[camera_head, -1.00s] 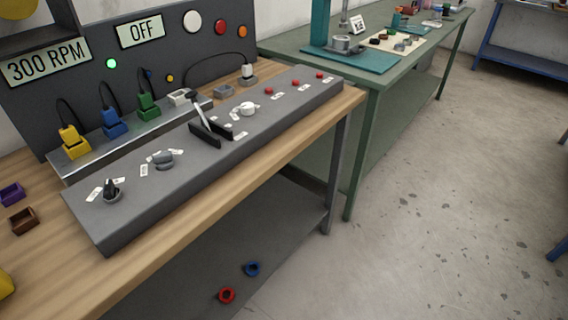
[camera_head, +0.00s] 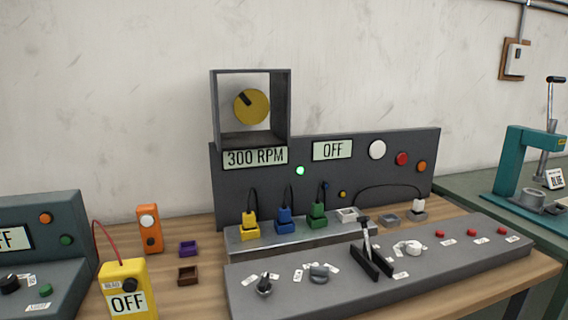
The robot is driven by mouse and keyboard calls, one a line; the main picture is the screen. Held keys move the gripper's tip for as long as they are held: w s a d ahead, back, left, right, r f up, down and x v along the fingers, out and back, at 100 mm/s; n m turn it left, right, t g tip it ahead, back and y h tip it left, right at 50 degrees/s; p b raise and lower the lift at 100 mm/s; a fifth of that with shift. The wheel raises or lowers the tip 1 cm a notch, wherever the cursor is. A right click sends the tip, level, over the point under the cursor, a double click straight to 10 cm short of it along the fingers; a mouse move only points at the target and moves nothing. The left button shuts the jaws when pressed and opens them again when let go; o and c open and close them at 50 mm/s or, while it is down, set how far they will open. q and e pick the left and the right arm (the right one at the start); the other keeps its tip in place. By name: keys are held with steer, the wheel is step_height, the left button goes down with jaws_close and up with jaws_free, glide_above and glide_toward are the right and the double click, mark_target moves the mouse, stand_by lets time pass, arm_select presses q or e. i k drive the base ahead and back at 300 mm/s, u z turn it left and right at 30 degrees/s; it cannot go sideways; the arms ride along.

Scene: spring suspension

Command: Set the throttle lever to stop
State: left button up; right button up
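The throttle lever (camera_head: 366,236) stands on the sloped grey control panel (camera_head: 330,300), between two dark guide rails (camera_head: 371,262). It has a black knob on top and a pale shaft, and looks close to upright, leaning slightly back. Small white labels (camera_head: 400,275) lie beside its slot, but their words are too small to read. The display above reads 300 RPM (camera_head: 255,157), and another display reads OFF (camera_head: 332,150). Neither of my grippers shows in the view.
Knobs (camera_head: 264,285) stand left of the lever, and a white knob (camera_head: 409,247) and red buttons (camera_head: 473,232) right of it. Coloured plugs (camera_head: 284,219) stand behind. A yellow meter (camera_head: 127,288) is at front left. A teal press (camera_head: 528,165) stands on the right bench.

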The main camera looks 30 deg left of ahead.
mark_target(363, 219)
steer(key=z, duration=0.1)
steer(key=k, duration=1.05)
steer(key=u, duration=1.15)
steer(key=i, duration=0.65)
steer(key=z, duration=0.5)
steer(key=i, duration=0.5)
steer(key=z, duration=0.65)
